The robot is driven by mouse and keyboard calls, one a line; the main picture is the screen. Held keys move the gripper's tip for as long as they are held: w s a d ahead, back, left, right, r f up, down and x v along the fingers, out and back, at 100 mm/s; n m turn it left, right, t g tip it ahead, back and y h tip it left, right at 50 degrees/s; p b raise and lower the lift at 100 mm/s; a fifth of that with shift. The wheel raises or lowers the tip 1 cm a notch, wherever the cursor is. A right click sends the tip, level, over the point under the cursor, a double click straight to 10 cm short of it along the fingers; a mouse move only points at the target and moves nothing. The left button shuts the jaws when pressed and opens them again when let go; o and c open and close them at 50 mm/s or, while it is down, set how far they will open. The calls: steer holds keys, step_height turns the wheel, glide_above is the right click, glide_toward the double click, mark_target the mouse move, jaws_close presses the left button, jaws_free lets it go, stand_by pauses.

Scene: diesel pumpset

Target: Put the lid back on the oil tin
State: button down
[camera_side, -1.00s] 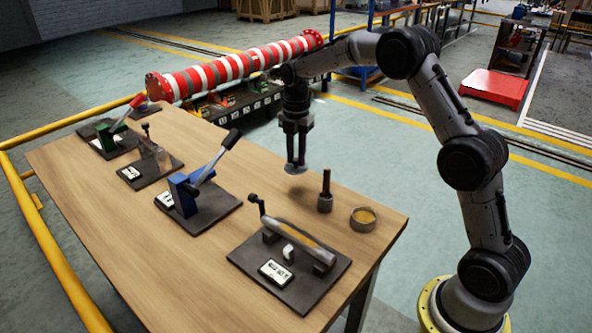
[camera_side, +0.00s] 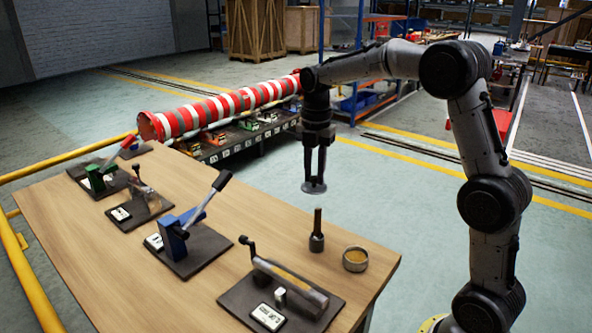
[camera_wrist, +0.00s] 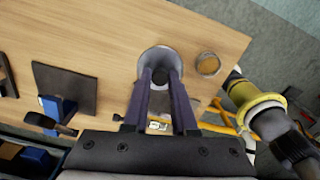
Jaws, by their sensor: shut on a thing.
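My gripper (camera_side: 315,172) is shut on the lid (camera_side: 314,188), a grey disc with a small knob, and holds it roughly level above the table. In the wrist view the lid (camera_wrist: 160,60) shows between the fingertips (camera_wrist: 161,82). The oil tin (camera_side: 355,259) is a short, round, open metal tin with amber oil inside, near the right corner of the table. It also shows in the wrist view (camera_wrist: 208,65), to the right of the lid and apart from it.
An upright dark tool with a thick base (camera_side: 317,241) stands left of the tin, below the lid in the side view. A lever device on a black plate (camera_side: 283,302) lies in front, and a blue lever device (camera_side: 178,238) stands left. Bare wooden table (camera_side: 215,279) lies between them.

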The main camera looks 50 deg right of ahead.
steer(key=s+f, duration=0.1)
steer(key=s, duration=1.3)
steer(key=shift+w+a+f, duration=0.1)
steer(key=shift+a+f, duration=0.05)
steer(key=shift+f, duration=1.8)
steer(key=shift+w+a+f, duration=0.1)
steer(key=shift+a+f, duration=0.05)
steer(key=shift+f, duration=1.8)
steer(key=shift+a+f, duration=0.15)
steer(key=shift+f, duration=1.8)
steer(key=shift+f, duration=0.15)
steer(key=shift+c, duration=0.8)
jaws_free()
step_height(320, 180, up, 7)
